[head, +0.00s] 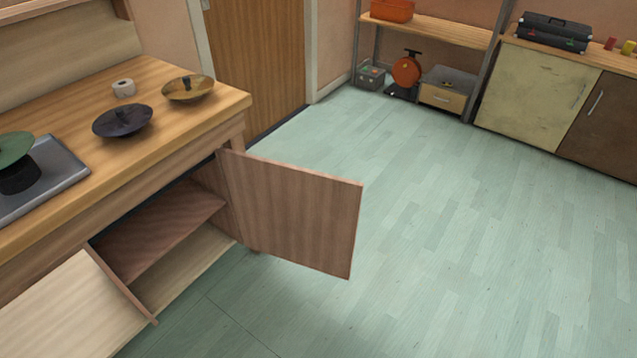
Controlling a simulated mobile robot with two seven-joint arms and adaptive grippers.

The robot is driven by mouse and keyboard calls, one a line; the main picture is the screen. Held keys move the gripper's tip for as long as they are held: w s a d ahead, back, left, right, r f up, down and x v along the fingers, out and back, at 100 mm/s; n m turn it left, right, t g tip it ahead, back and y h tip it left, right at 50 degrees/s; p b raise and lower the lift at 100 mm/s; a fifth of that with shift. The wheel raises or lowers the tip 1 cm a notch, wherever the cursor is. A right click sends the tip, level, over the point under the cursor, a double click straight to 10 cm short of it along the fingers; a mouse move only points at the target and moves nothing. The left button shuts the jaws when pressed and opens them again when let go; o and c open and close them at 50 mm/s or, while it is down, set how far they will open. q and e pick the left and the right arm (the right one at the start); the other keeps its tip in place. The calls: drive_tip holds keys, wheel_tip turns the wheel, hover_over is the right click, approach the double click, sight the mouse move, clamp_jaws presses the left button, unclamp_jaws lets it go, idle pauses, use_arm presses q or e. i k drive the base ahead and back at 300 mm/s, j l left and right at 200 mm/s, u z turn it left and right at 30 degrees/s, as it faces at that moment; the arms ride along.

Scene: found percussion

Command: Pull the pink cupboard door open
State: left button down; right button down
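A pinkish-brown wood-grained cupboard door (295,215) stands swung wide open from the wooden counter at the left. It is hinged near the counter's right end and juts out over the floor. The cupboard behind it is open, with a reddish-brown shelf (160,235) inside. I cannot tell for certain that this is the door called pink. Neither of my grippers shows in the head view.
Beside the opening is a pale cupboard door (65,310). The counter top (175,125) bears a dark cymbal (122,122), a brass cymbal (188,90) and a white roll (124,88). Pale green floor (450,240) is clear to the right; a far cabinet (535,95) stands beyond.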

sight(309, 218)
drive_tip(key=i+l+u, duration=0.3)
drive_tip(key=l, duration=0.2)
drive_tip(key=l+u, duration=0.3)
drive_tip(key=l, duration=0.25)
drive_tip(key=i+l+u, duration=0.15)
drive_tip(key=l+u, duration=0.15)
drive_tip(key=l, duration=0.3)
drive_tip(key=l+u, duration=0.3)
drive_tip(key=l, duration=0.3)
